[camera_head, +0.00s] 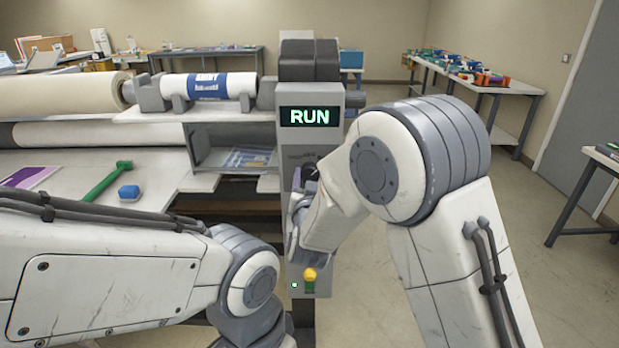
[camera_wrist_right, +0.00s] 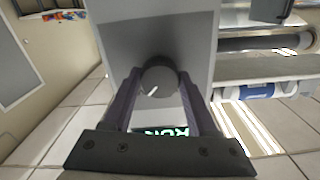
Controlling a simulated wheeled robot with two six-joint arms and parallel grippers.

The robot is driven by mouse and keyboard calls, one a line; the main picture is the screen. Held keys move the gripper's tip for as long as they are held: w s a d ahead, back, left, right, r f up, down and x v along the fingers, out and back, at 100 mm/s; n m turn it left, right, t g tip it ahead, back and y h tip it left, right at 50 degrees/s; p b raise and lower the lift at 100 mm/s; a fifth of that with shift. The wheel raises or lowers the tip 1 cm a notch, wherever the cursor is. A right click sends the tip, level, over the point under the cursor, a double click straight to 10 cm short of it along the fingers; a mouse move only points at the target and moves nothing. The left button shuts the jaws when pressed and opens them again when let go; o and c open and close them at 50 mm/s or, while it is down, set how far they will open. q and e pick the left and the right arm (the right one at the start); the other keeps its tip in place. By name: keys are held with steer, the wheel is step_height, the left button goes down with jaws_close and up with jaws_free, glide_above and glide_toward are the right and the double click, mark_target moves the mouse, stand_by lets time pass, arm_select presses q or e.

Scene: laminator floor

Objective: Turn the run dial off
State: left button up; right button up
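The run dial (camera_head: 310,172) is a dark round knob on the front of the grey control post (camera_head: 311,264), below a screen (camera_head: 310,117) that reads RUN in green. In the right wrist view the dial (camera_wrist_right: 159,78) shows a white pointer mark slanting to the lower left. My right gripper (camera_wrist_right: 159,80) has one finger on each side of the dial, with no clear gap, so it looks shut on it. In the head view the right gripper (camera_head: 303,192) is largely hidden behind its wrist. My left arm shows at lower left, but its gripper is out of view.
A yellow-topped control (camera_head: 310,277) sits low on the post. At left are large rolls (camera_head: 62,95) and a worktable (camera_head: 160,175) with a green tool (camera_head: 107,180) and a blue block (camera_head: 129,192). The floor at right (camera_head: 545,262) is clear.

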steer(key=shift+c, duration=1.1)
steer(key=shift+n, duration=0.4)
steer(key=n, duration=0.2)
steer(key=shift+n, duration=0.4)
steer(key=n, duration=0.4)
steer(key=shift+n, duration=0.7)
steer(key=o, duration=1.4)
